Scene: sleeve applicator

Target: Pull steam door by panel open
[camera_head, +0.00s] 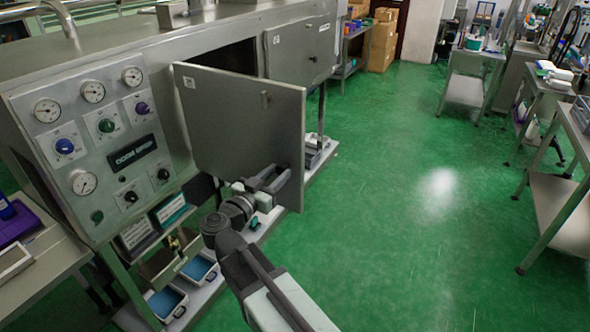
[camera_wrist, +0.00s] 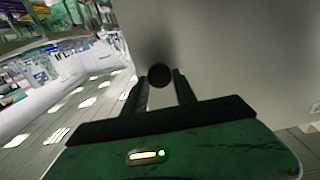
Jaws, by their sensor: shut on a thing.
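The steam door by the panel (camera_head: 235,115) is a flat grey metal door. It stands partly open, its right edge swung out over the aisle, and a dark opening shows behind its top. My gripper (camera_head: 277,178) is at the lower right part of the door. In the wrist view my gripper's two fingers (camera_wrist: 162,90) reach to a dark round knob (camera_wrist: 158,73) on the grey door face (camera_wrist: 235,50) and are shut on it. The exact contact is hard to see in the head view.
The control panel (camera_head: 100,140) with gauges and knobs stands left of the door. A second closed door (camera_head: 300,48) lies beyond. Blue bins (camera_head: 198,268) sit on the low shelf. Green floor (camera_head: 400,210) on the right is clear up to metal carts (camera_head: 565,185).

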